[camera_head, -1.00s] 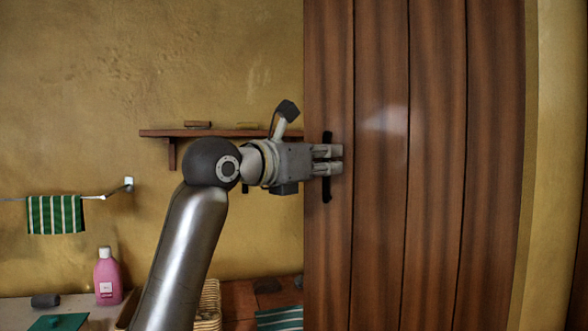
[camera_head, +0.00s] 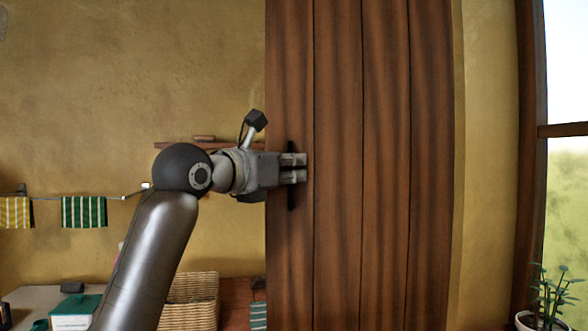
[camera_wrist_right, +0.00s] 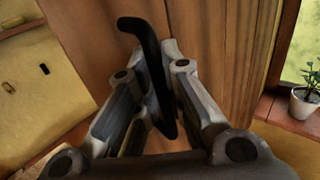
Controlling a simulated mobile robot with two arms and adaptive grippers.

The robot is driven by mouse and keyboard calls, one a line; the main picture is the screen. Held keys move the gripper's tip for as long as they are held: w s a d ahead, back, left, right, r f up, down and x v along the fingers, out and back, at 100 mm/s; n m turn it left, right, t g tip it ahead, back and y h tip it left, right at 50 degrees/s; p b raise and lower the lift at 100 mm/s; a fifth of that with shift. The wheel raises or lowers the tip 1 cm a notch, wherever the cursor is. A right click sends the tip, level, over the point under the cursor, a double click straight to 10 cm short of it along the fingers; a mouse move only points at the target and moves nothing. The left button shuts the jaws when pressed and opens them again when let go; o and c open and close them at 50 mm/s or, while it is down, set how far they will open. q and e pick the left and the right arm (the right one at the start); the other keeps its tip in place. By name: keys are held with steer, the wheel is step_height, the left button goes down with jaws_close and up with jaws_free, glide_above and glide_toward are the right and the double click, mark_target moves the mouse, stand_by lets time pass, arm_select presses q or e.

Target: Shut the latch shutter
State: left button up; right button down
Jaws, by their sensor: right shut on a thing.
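The shutter (camera_head: 385,170) is a tall panel of dark brown wooden boards, seen ajar or turned in the middle of the head view. A black upright handle (camera_head: 290,203) is fixed near its left edge. My right gripper (camera_head: 303,168) is shut on the handle, fingers to either side of it. The wrist view shows the black handle (camera_wrist_right: 148,55) between the fingers (camera_wrist_right: 158,100), with the wooden boards behind. No latch other than this handle can be made out. My left gripper is not in view.
A window (camera_head: 567,65) with a potted plant (camera_head: 550,295) is at the right. A small wall shelf (camera_head: 180,146) is partly hidden behind my arm. A wicker basket (camera_head: 190,300) and hanging towels (camera_head: 84,212) are at the left.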

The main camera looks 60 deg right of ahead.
steer(key=c, duration=1.5)
jaws_free()
steer(key=shift+w+a, duration=0.1)
steer(key=shift+c, duration=0.2)
steer(key=a, duration=1.2)
steer(key=shift+w, duration=0.4)
